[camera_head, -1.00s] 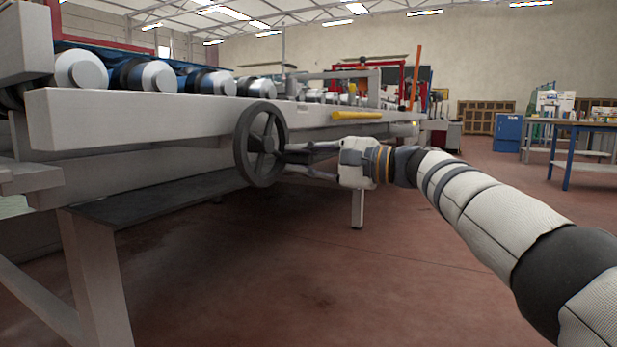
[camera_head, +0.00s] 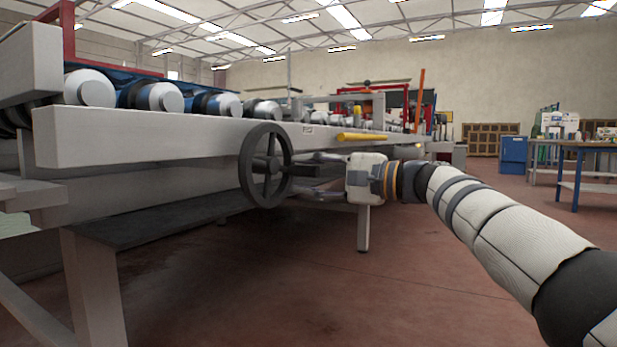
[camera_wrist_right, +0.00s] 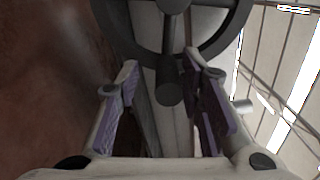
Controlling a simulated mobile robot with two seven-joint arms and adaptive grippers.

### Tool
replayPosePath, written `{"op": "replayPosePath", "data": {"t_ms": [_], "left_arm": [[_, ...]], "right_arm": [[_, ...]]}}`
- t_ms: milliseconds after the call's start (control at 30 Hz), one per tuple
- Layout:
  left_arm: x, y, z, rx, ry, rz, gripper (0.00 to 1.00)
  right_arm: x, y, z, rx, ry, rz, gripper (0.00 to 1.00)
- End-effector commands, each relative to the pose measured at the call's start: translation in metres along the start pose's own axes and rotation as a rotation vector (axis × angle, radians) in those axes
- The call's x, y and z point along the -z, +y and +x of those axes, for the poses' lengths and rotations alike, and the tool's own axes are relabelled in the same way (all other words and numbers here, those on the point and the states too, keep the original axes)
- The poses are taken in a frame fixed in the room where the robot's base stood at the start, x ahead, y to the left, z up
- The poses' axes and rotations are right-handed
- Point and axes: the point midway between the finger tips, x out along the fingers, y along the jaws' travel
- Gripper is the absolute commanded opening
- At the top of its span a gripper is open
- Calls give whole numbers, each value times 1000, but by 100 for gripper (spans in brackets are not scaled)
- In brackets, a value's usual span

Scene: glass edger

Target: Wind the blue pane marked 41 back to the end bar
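A dark handwheel (camera_head: 265,165) is mounted on the side of the long machine. My right gripper (camera_head: 302,174) reaches it from the right with its fingers spread. In the right wrist view, the wheel's dark handle (camera_wrist_right: 168,94) points between the two purple-padded fingers of my right gripper (camera_wrist_right: 168,85). Gaps show on both sides of it, so the fingers look open around it. No pane marked 41 can be made out. Blue surfaces (camera_head: 133,94) show behind the rollers, but I cannot tell what they are. I cannot pick out the end bar. My left gripper is not in view.
The machine's pale side beam (camera_head: 170,137) carries a row of rollers (camera_head: 160,97). A yellow bar (camera_head: 361,137) sticks out right of the wheel. The red floor (camera_head: 300,290) is open in front; a blue cabinet (camera_head: 513,153) stands far right.

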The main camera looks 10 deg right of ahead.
Motion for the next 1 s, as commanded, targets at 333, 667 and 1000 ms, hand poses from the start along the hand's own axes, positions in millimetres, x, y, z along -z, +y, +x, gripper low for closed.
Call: {"op": "replayPosePath", "data": {"t_ms": [333,667,1000], "left_arm": [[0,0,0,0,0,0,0],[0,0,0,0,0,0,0],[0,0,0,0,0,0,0]], "right_arm": [[0,2,-1,-5,-3,2,38],[0,0,-37,-1,2,0,38],[0,0,-113,-2,0,-1,38]]}}
